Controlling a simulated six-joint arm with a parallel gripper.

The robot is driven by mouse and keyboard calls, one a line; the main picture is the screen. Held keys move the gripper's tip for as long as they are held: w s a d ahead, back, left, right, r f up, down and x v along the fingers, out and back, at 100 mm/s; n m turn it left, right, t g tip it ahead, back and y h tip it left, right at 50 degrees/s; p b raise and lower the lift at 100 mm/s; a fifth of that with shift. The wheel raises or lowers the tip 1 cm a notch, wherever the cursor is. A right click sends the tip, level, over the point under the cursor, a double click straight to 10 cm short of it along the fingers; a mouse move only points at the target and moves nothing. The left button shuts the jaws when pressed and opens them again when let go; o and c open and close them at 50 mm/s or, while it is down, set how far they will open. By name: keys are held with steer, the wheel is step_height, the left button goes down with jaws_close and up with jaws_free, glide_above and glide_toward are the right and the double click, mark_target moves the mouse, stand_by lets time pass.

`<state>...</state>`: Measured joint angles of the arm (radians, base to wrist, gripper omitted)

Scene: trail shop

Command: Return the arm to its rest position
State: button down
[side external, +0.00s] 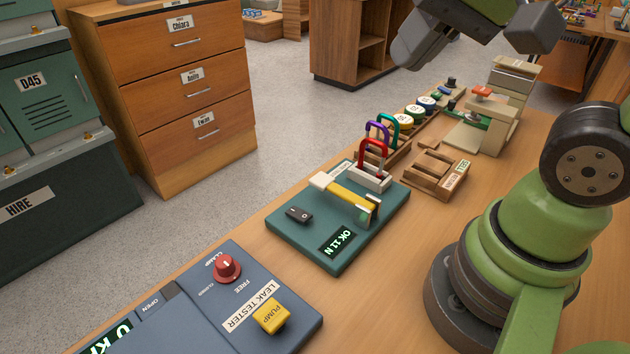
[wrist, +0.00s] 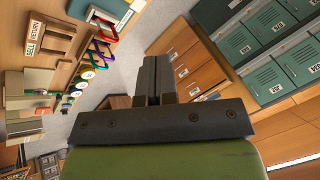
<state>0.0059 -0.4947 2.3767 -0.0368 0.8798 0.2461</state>
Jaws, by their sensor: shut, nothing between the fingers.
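My green arm stands on its dark round base (side external: 455,300) at the right of the side external view. In the side external view I cannot make out the fingertips.
On the wooden bench (side external: 400,240) are a blue leak tester (side external: 200,310), a green test board (side external: 300,255), a red carabiner (side external: 373,150) in a white holder, a wooden sell/return tray (side external: 430,175) and a beige stand (side external: 490,130). Drawers (side external: 180,85) stand beyond. Floor between is free.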

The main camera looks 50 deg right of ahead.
steer(key=s+n, duration=0.1)
steer(key=s+n+t, duration=0.1)
steer(key=s, duration=0.1)
steer(key=shift+s+a+r+n, duration=0.25)
steer(key=shift+s+a+n, duration=0.05)
steer(key=shift+s+n, duration=0.1)
